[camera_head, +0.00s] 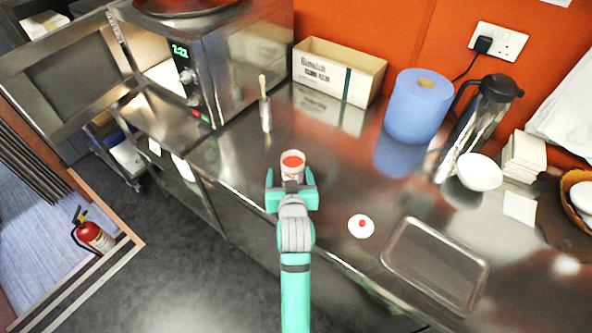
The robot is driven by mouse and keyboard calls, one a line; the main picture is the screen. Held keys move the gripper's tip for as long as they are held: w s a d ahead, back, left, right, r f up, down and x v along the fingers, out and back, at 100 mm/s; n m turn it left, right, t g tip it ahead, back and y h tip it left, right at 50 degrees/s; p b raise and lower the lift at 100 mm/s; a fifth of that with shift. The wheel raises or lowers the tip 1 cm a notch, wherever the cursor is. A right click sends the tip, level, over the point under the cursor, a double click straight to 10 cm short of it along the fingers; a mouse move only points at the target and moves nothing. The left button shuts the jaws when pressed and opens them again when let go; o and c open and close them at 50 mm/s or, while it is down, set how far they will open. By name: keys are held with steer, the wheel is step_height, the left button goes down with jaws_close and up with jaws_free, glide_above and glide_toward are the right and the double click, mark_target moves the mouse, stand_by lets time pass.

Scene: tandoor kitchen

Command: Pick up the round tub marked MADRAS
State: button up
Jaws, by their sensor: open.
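A small round white tub (292,172) with orange-red contents or top stands on the steel counter near its front edge. No lettering on it is legible at this size, so I cannot read MADRAS. My gripper (290,180) is open, just in front of the tub, with one finger on its left and one on its right. The lower part of the tub is partly hidden by my gripper. I cannot tell whether the fingers touch it.
A white disc with a red centre (361,228) and a steel tray (436,300) lie to the right. A steel pot with a brush (266,114), a cling film box (336,78), a blue paper roll (417,108) and a white bowl (479,172) stand behind. Bare counter surrounds the tub.

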mark_target(295, 174)
steer(key=w, duration=0.1)
steer(key=w+d+f, duration=0.1)
steer(key=w, duration=0.1)
steer(key=shift+w+d+f, duration=0.2)
steer(key=shift+w+f, duration=0.1)
steer(key=shift+f, duration=0.1)
steer(key=shift+c, duration=0.5)
steer(key=c, duration=1.1)
steer(key=shift+c, duration=0.7)
steer(key=shift+r, duration=0.2)
